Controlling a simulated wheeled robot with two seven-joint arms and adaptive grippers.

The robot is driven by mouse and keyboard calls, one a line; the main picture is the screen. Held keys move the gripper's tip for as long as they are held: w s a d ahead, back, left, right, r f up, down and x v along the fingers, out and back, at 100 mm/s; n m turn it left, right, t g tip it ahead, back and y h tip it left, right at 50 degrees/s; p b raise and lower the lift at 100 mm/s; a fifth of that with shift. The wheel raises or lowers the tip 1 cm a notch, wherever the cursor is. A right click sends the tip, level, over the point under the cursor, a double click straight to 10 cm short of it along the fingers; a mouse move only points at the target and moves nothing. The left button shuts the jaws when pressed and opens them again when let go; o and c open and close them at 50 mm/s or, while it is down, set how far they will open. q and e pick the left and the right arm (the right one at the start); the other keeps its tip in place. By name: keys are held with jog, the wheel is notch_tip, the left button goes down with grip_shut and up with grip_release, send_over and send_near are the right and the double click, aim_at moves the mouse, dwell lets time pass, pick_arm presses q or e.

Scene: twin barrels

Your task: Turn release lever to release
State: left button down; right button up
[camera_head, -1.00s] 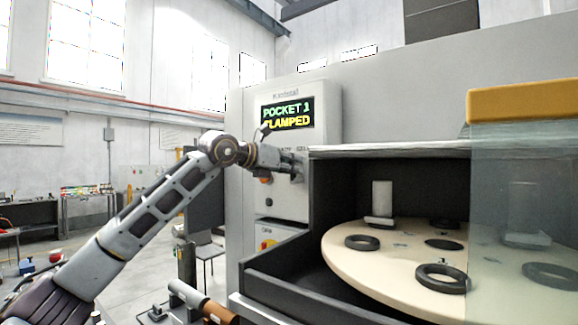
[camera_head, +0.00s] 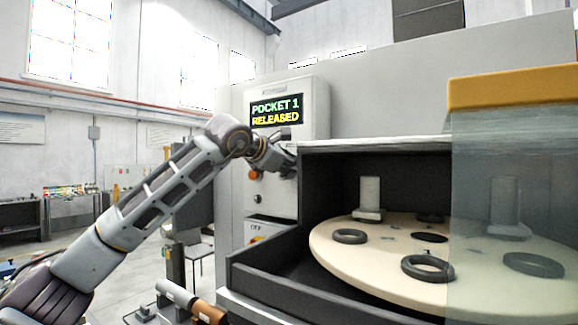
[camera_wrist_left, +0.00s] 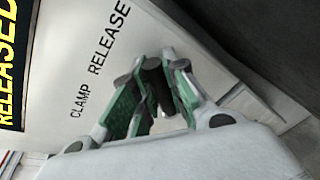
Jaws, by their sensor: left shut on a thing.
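My left gripper (camera_head: 288,163) is at the front panel of the machine, below the display. In the left wrist view its green-padded fingers (camera_wrist_left: 160,95) are shut on a dark cylindrical lever handle (camera_wrist_left: 155,78). The panel beside it (camera_wrist_left: 60,60) carries the words "CLAMP RELEASE". The display (camera_head: 275,113) reads "POCKET 1 RELEASED"; part of it also shows in the left wrist view (camera_wrist_left: 10,65). The lever's base is hidden behind the fingers. My right gripper is not in view.
A round cream table (camera_head: 380,270) with dark rings and an upright grey cylinder (camera_head: 370,192) stands in the machine's bay. A clear guard with a yellow top (camera_head: 515,88) covers its right side. An orange button (camera_head: 254,174) is left of the gripper.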

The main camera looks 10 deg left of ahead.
pick_arm(q)
jog(key=shift+f, duration=0.1)
dwell(0.3)
jog(key=c, duration=1.4)
grip_release()
jog(key=shift+s, duration=0.1)
jog(key=v, duration=1.1)
jog(key=shift+s+a, duration=0.15)
jog(key=shift+s, duration=0.2)
